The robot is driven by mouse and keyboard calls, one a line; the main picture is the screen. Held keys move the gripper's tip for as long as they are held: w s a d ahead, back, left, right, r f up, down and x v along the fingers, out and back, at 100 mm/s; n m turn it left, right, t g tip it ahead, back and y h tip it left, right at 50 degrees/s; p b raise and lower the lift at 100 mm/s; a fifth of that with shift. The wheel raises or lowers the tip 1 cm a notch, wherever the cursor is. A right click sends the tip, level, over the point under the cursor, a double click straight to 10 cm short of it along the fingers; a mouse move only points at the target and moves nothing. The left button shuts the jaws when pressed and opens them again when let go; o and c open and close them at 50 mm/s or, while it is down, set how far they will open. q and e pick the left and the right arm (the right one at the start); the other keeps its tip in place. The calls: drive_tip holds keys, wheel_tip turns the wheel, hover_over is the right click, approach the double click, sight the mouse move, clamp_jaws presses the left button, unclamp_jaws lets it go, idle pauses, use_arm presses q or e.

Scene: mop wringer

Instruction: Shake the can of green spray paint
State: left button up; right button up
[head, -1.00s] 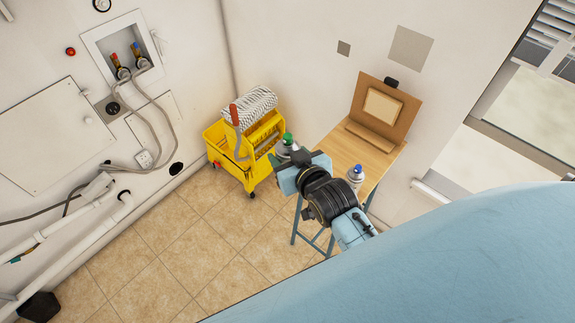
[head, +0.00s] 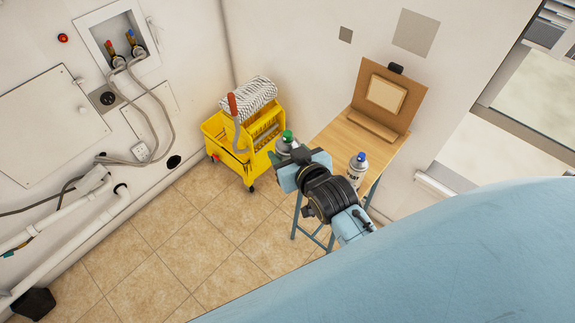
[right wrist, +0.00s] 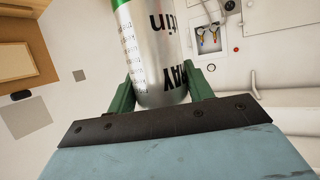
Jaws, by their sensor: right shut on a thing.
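The green-capped spray can (head: 287,141) shows just past my right gripper in the head view. In the right wrist view the silver can (right wrist: 158,55) with dark lettering and a green top edge fills the space between the green fingers. My right gripper (right wrist: 160,88) is shut on it. In the head view the right gripper (head: 288,160) is partly hidden by its own wrist, beside the table's left edge. A blue-capped spray can (head: 357,170) stands upright on the wooden table (head: 335,131). My left gripper is not in view.
A yellow mop bucket with wringer (head: 231,160) and a mop head (head: 248,98) stands in the corner, left of my right gripper. A board (head: 416,97) leans at the table's back. Pipes and hoses line the left wall. The tiled floor (head: 183,240) in front is clear.

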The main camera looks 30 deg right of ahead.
sight(287, 133)
drive_tip(key=shift+r, duration=0.25)
wheel_tip(287, 133, up, 5)
drive_tip(key=p, duration=0.5)
drive_tip(key=shift+r, duration=0.1)
wheel_tip(287, 133, up, 4)
drive_tip(key=shift+f, duration=0.2)
wheel_tip(287, 133, down, 9)
drive_tip(key=b, duration=0.5)
